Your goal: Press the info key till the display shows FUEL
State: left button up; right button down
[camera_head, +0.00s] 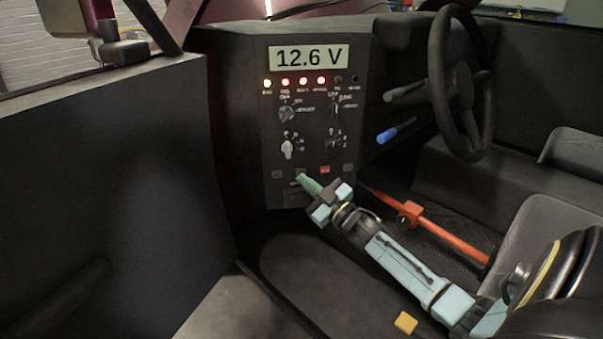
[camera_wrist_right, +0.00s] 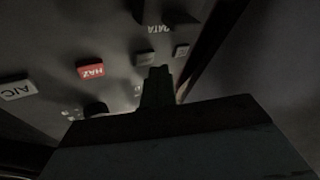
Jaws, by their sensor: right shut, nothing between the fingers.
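The display (camera_head: 308,57) at the top of the dark panel reads "12.6 V". Below the knobs is a row of small keys: a grey one (camera_head: 277,174) at the left, a red one (camera_head: 324,170), and a grey one (camera_head: 348,168) at the right. In the wrist view the red key (camera_wrist_right: 91,70) reads HAZ and a pale key (camera_wrist_right: 18,90) reads A/C, upside down. Two darker grey keys (camera_wrist_right: 146,58) (camera_wrist_right: 181,51) have no readable label, so I cannot tell which is info. My right gripper (camera_head: 303,179) is shut and empty, its tips close to the key row left of HAZ; contact is unclear.
Lit lamps (camera_head: 303,81) and several knobs (camera_head: 286,113) sit above the keys. A steering wheel (camera_head: 459,85) and a blue-handled lever (camera_head: 388,136) stand to the right. A red bar (camera_head: 450,238) runs beside my right arm. A dark door (camera_head: 105,185) fills the left.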

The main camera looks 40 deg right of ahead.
jog(key=shift+w, duration=0.1)
jog(key=shift+w+d, duration=0.25)
jog(key=shift+w, duration=0.05)
jog(key=shift+w+d, duration=0.15)
jog(key=shift+w, duration=0.15)
dwell(0.9)
jog(key=shift+s+a+r+p, duration=0.1)
jog(key=shift+s+a+p, duration=0.15)
jog(key=shift+s+p, duration=0.2)
jog(key=shift+s+a, duration=0.15)
jog(key=shift+s, duration=0.1)
